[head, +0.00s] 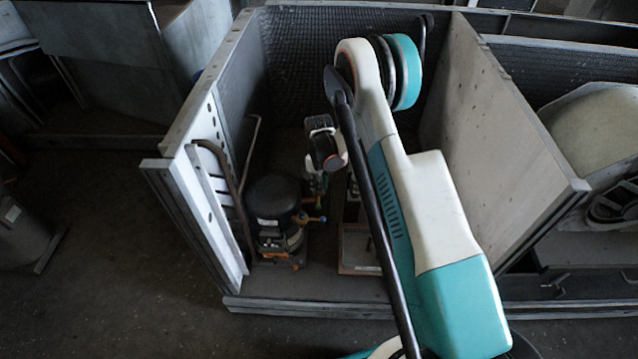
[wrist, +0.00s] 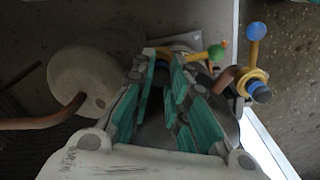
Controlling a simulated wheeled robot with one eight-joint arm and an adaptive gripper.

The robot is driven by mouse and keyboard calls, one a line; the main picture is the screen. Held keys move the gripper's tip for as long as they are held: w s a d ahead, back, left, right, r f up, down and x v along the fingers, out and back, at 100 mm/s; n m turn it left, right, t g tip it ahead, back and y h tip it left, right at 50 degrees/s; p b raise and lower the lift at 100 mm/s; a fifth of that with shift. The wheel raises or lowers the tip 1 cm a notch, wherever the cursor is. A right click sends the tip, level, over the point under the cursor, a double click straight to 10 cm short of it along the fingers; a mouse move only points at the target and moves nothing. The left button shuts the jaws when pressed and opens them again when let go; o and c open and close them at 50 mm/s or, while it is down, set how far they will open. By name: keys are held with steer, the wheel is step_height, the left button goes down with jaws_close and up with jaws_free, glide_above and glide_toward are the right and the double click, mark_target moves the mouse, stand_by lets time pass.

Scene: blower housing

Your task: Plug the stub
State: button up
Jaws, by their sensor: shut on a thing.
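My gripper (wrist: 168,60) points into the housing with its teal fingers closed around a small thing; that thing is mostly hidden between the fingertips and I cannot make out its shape. To its right in the wrist view, a copper pipe ends in a brass fitting with a blue-grey end (wrist: 261,93), apart from the fingers. I cannot tell whether this is the stub. A yellow valve handle with a blue ball (wrist: 257,31) rises above it. A green-ball handle (wrist: 216,52) is just right of the fingertips. In the head view the gripper is small and dark, and its tips are unclear.
A black compressor (head: 274,198) stands inside the open bay, left of the valves. A rounded grey body with a copper pipe (wrist: 88,82) is left of the fingers. The bay's side panels (head: 492,140) stand close on both sides. A shallow tray (head: 357,268) lies near the front edge.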

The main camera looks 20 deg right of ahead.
stand_by(0.4)
steer(key=o, duration=0.8)
steer(key=shift+o, duration=0.2)
steer(key=o, duration=0.5)
steer(key=shift+r, duration=0.15)
steer(key=shift+r+p, duration=1.4)
steer(key=shift+r, duration=1.95)
